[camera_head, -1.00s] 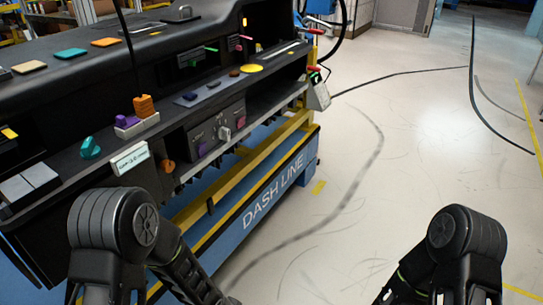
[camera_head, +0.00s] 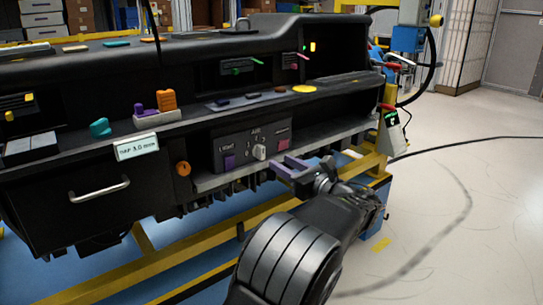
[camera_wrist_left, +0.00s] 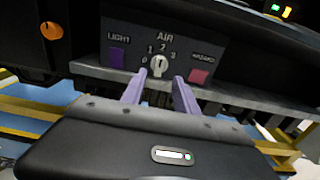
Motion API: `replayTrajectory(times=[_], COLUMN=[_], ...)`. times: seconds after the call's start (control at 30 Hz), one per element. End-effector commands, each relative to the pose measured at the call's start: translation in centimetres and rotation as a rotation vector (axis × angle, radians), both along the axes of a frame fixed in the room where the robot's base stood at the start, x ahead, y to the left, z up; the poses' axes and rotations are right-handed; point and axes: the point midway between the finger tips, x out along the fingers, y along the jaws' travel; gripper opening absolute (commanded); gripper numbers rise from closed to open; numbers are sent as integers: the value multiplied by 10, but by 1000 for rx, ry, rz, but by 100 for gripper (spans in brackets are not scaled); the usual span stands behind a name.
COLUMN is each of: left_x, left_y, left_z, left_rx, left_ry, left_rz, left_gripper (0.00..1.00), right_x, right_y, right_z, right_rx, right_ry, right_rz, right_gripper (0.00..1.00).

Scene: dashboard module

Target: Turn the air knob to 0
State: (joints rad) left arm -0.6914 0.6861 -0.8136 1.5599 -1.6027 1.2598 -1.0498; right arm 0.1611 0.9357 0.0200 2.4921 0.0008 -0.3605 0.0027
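The air knob (camera_head: 259,152) is a small pale dial on the dark control panel (camera_head: 228,143), under the label AIR. It also shows in the left wrist view (camera_wrist_left: 158,64), with the numbers 0 to 3 in an arc around it. I cannot tell clearly which number it points to. My left gripper (camera_head: 284,165) is open and empty, with purple fingers. In the left wrist view its fingers (camera_wrist_left: 157,78) point at the panel, one to each side of the knob's line, apparently short of gripping it. My right gripper is not in view.
A purple LIGHT button (camera_wrist_left: 118,57) and a pink HAZARD button (camera_wrist_left: 199,76) flank the knob. A grey ledge (camera_head: 215,181) runs below the panel. An orange knob (camera_head: 183,168) and a drawer handle (camera_head: 99,188) lie left. Floor to the right is open.

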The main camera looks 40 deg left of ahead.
Motion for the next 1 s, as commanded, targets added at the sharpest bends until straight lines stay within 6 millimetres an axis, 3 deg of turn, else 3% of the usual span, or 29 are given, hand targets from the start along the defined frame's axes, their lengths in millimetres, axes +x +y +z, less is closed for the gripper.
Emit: replayTrajectory(times=[0.27,0.63,1.0], left_x=[4,20,23], left_y=[16,67,75], left_z=[-2,-3,-1], left_rx=[-3,-2,-3], left_ry=[-2,0,0], left_rz=[2,2,-1], left_gripper=[36,36,36], right_x=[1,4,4], right_y=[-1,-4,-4], right_z=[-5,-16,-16], right_rx=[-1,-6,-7], right_ry=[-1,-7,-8], right_rz=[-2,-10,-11], right_gripper=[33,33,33])
